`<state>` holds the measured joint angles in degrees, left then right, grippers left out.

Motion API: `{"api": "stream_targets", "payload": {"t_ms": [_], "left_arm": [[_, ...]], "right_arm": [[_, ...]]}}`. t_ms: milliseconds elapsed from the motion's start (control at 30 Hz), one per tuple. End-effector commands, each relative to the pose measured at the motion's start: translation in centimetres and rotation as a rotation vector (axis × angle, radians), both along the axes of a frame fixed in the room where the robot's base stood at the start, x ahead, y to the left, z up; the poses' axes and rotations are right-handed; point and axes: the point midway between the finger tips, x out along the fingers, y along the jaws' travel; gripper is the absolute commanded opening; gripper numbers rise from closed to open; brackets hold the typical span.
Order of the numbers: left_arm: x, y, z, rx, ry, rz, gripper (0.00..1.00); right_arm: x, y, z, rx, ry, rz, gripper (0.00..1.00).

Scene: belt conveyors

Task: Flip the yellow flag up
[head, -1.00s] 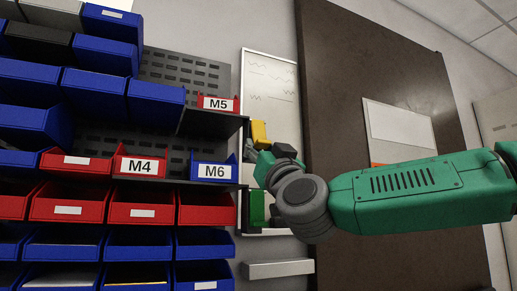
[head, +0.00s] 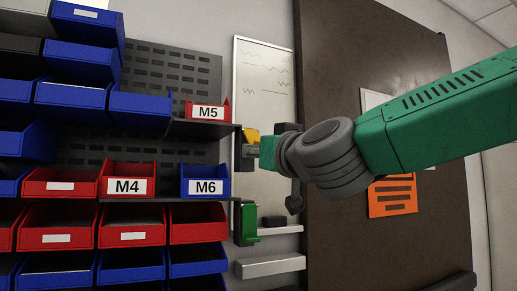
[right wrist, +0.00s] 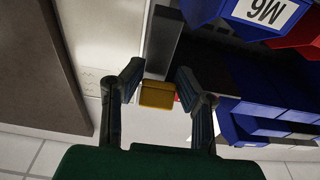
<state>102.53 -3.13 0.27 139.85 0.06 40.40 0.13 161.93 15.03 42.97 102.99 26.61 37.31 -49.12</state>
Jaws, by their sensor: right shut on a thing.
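The yellow flag (head: 252,134) is a small yellow block on a dark bracket at the right edge of the shelf rack. It sits tilted, and part of it is hidden by my right gripper (head: 252,150). In the right wrist view the yellow flag (right wrist: 157,95) lies between the two dark fingers of the right gripper (right wrist: 160,82), which is shut on it. A green flag (head: 248,222) hangs lower on the same edge of the rack. My left gripper is not in view.
Red and blue bins fill the rack on the left, including ones labelled M5 (head: 208,112), M4 (head: 127,187) and M6 (head: 205,187). A whiteboard (head: 265,85) is behind the flags. A brown door with an orange sign (head: 392,197) stands on the right.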

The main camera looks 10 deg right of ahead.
Motion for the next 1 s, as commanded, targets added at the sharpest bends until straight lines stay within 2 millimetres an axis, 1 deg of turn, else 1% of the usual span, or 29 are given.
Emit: {"api": "stream_targets", "payload": {"t_ms": [33, 333, 367, 400, 667, 767, 867, 1000], "left_arm": [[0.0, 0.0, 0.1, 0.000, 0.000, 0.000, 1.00], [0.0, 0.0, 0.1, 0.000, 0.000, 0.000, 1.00], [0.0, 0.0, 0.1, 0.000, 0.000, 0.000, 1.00], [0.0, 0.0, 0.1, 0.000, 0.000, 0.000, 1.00], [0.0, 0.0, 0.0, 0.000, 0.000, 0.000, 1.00], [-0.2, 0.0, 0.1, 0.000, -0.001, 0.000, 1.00], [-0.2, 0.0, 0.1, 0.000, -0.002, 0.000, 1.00], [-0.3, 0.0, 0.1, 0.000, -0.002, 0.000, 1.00]], "right_arm": [[-0.1, -0.3, 1.3, 0.009, -0.022, -0.008, 0.00], [-0.1, -0.3, 1.3, 0.009, -0.023, -0.008, 0.00], [-0.1, -0.3, 1.3, 0.009, -0.022, -0.008, 0.38], [-0.1, -0.3, 1.2, 0.008, -0.021, -0.008, 0.48], [0.1, -0.2, 0.7, 0.004, -0.011, -0.005, 0.48], [-0.2, -0.3, 0.6, 0.004, -0.009, -0.004, 0.48], [-1.2, -0.6, 0.4, 0.004, -0.009, -0.004, 0.48], [-3.8, -1.4, 0.0, 0.002, -0.011, -0.003, 0.48]]}}
